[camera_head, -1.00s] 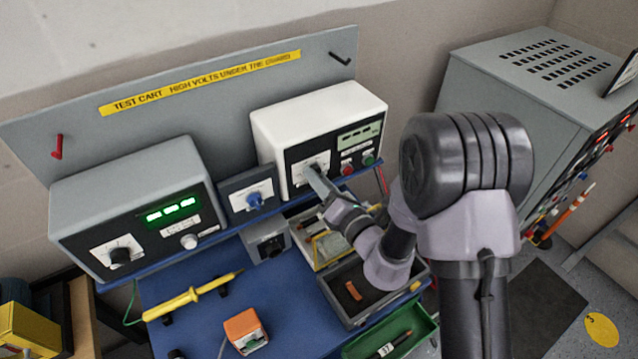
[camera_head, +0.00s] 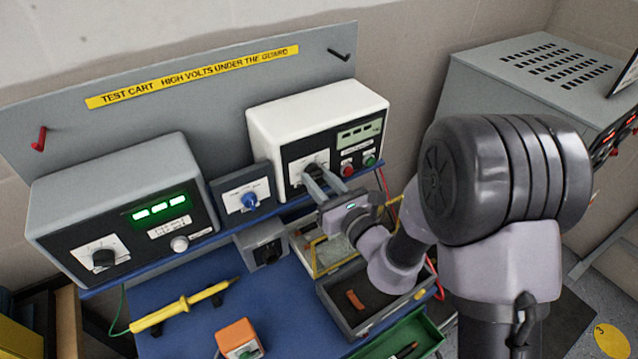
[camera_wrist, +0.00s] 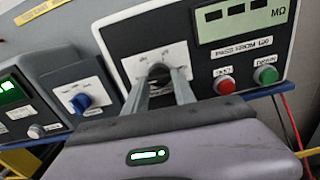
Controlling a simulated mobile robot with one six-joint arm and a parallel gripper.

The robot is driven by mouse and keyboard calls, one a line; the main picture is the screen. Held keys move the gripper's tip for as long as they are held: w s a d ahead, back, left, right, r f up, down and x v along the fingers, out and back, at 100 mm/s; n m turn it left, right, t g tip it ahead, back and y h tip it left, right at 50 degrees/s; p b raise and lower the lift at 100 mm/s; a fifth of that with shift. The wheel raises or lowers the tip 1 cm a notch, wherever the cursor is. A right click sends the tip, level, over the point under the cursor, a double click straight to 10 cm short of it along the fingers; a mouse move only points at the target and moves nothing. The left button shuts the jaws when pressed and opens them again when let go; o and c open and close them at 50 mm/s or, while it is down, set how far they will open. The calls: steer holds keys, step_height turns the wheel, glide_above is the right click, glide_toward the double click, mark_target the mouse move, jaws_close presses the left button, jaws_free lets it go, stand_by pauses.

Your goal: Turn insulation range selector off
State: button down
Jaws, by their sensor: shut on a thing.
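The white insulation tester (camera_head: 322,115) stands at the right end of the cart's back shelf, with a black front panel. Its range selector, a dark knob (camera_wrist: 160,71) on a white dial plate, sits left of the red and green buttons. My gripper (camera_head: 312,178) reaches it from the front right, its two long fingers on either side of the knob and shut on it. The wrist view also shows my gripper's fingers (camera_wrist: 162,85) at the knob. The fingers cover much of the dial, so the pointer's setting cannot be read.
A red button (camera_wrist: 224,84) and a green button (camera_wrist: 266,75) are close right of my fingers. A small panel with a blue knob (camera_head: 250,201) stands to the left. A grey bin (camera_head: 352,312) and yellow probe (camera_head: 185,305) lie below on the blue cart.

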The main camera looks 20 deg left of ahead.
steer(key=shift+n, duration=0.3)
stand_by(0.4)
steer(key=c, duration=1)
jaws_free()
steer(key=shift+c, duration=0.2)
steer(key=shift+d, duration=0.1)
steer(key=p+v, duration=1.1)
steer(key=v, duration=0.6)
steer(key=shift+s, duration=0.2)
